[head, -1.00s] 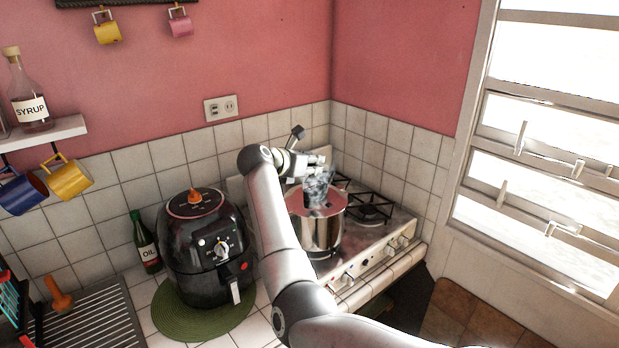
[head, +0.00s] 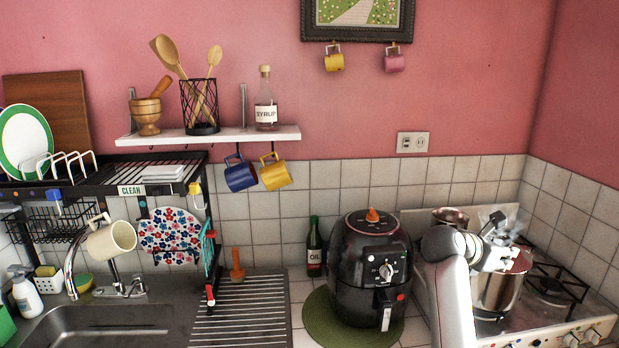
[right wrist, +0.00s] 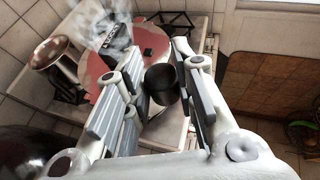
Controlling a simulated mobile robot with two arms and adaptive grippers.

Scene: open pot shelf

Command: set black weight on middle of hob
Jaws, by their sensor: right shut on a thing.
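My right gripper (head: 502,254) is over the hob, in front of the steel pot in the head view. In the right wrist view its fingers (right wrist: 160,88) are shut on the black weight (right wrist: 161,84), a dark round cylinder. The weight is hard to make out in the head view. The hob (head: 590,322) is a pale metal stove top with dark burner grates. A steel pot (head: 492,294) with a reddish lid stands on it, with steam above; the lid also shows in the right wrist view (right wrist: 153,42). My left gripper is out of view.
A second metal pan (head: 452,215) stands at the back left of the hob. A black air fryer (head: 362,290) sits left of the hob on a green mat (head: 318,322), with an oil bottle (head: 314,250) beside it. A grate (head: 552,284) right of the pot looks bare.

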